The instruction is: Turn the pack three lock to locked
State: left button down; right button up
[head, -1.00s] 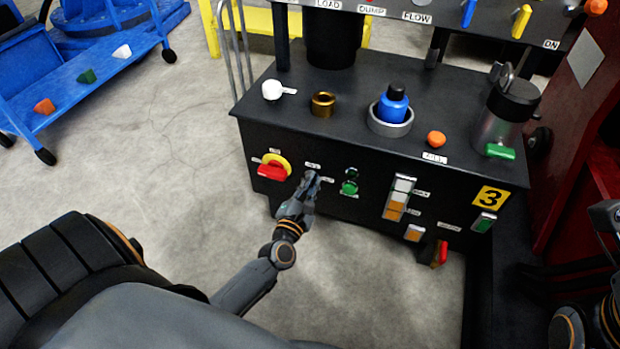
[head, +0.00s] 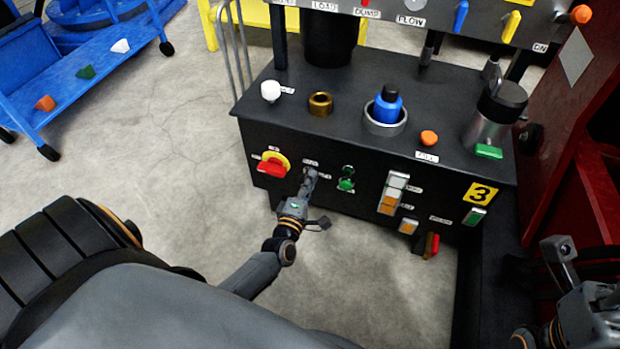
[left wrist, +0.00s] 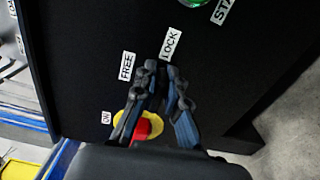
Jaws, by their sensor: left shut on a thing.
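Pack three is the black cabinet (head: 440,190) with the yellow 3 plate (head: 480,193). My left gripper (head: 309,174) is at its front panel, between the red-and-yellow knob and the green buttons. In the left wrist view, my left gripper (left wrist: 161,70) has its fingers close together just below the FREE label (left wrist: 127,66) and the LOCK label (left wrist: 171,43). It is shut on the lock, which the fingers hide, so I cannot tell its setting. My right gripper (head: 562,258) is at the lower right, away from the panel; its jaw state is unclear.
A red knob on a yellow disc (head: 272,164) sits left of my left gripper and shows close below the fingers in the left wrist view (left wrist: 140,128). A blue cart (head: 75,70) stands at left. The grey floor between is clear.

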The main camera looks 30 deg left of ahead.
pick_arm(q)
jog(key=shift+m, duration=0.4)
jog(key=c, duration=1.4)
grip_release()
jog(key=shift+s, duration=0.1)
jog(key=v, duration=1.2)
jog(key=shift+f, duration=0.1)
